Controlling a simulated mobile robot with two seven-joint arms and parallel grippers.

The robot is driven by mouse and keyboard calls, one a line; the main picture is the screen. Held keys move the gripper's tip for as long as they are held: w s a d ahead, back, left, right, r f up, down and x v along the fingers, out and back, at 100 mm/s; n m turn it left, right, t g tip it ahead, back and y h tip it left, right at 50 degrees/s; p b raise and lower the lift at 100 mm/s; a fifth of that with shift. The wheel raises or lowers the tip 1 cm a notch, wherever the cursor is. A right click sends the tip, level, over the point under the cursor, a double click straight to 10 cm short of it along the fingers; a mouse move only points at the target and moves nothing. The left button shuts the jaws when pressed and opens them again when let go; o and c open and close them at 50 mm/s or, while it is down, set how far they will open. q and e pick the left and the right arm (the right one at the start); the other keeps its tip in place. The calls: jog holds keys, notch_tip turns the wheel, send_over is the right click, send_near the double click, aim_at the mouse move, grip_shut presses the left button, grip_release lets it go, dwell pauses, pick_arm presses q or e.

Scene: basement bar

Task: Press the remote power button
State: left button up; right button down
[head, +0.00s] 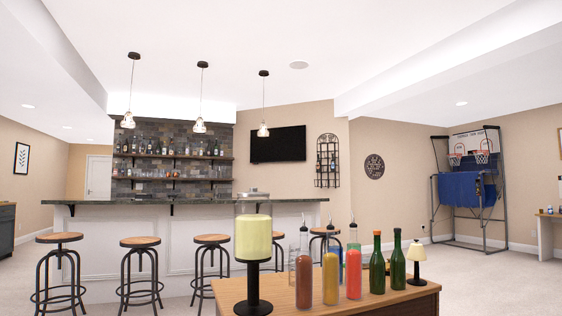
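I cannot make out a remote or its power button in the head view. A black television (278,144) hangs on the far wall, to the right of the bar shelves, and its screen is dark. Neither of my grippers shows in this view.
Close in front is a wooden-topped table (226,290). Behind are stools and a bar counter (110,202). Carpet is open at right.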

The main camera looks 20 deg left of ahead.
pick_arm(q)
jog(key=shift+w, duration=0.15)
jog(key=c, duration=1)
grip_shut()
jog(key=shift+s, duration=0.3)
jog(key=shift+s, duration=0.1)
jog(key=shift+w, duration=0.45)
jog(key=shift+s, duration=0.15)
